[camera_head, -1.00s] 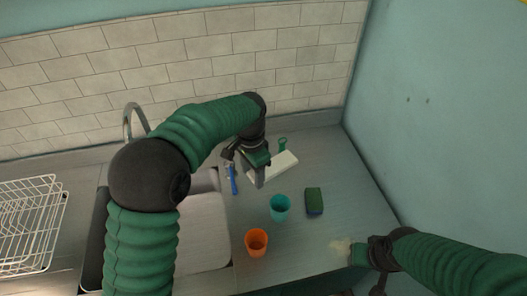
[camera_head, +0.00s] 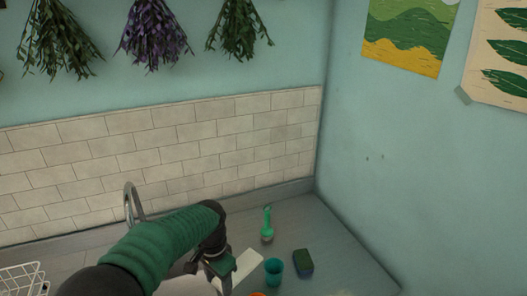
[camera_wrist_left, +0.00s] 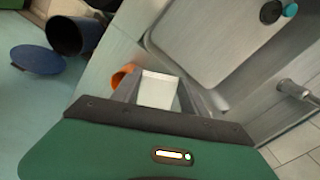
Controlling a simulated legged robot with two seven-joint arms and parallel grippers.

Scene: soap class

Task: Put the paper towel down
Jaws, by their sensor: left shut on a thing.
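The paper towel (camera_head: 245,263) is a flat white piece beside my left gripper (camera_head: 222,276), low in the head view. In the left wrist view the white paper towel (camera_wrist_left: 158,90) sits between the two fingers of my left gripper (camera_wrist_left: 158,98), which is shut on it. It appears to be held above the grey counter (camera_head: 327,232); the exact gap cannot be told. My right gripper is out of view.
A teal cup (camera_head: 273,271) and a dark green-blue sponge (camera_head: 303,262) stand right of the gripper. A green brush (camera_head: 267,226) stands behind. An orange cup (camera_wrist_left: 122,75) and the sink (camera_wrist_left: 205,40) show in the wrist view. The counter's back right is clear.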

